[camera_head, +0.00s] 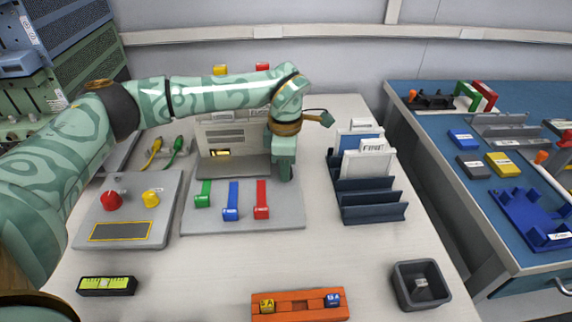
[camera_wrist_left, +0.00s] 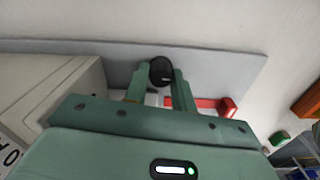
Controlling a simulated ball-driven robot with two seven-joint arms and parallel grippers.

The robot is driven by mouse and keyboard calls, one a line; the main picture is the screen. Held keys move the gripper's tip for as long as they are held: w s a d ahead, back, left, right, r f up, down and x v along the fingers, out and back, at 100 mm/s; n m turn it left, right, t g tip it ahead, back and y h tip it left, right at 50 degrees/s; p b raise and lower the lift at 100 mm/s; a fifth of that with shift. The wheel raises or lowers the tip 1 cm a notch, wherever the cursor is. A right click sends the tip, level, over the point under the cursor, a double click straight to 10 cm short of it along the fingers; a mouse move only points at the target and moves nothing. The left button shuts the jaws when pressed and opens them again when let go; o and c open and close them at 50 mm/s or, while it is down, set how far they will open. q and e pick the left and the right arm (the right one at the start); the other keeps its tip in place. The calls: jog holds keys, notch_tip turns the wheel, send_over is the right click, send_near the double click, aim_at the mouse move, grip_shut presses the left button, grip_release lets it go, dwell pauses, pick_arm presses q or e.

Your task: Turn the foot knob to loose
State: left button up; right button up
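The foot knob is most likely the round black knob (camera_wrist_left: 161,71) with a pale line on its top, seen in the left wrist view on the grey base plate (camera_wrist_left: 225,68). My left gripper (camera_wrist_left: 162,76) has one finger on each side of this knob, very close to it. I cannot tell whether the fingers press on it. In the head view my left gripper (camera_head: 284,176) points down at the right of the beige machine (camera_head: 222,137) and hides the knob. My right gripper is not in view.
Green, blue and red levers (camera_head: 262,198) stand on the base plate just in front of my left gripper. A dark rack (camera_head: 370,208) with cards is to the right. A panel with red and yellow knobs (camera_head: 150,198) is to the left.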

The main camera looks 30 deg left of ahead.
pick_arm(q)
jog(key=c, duration=0.4)
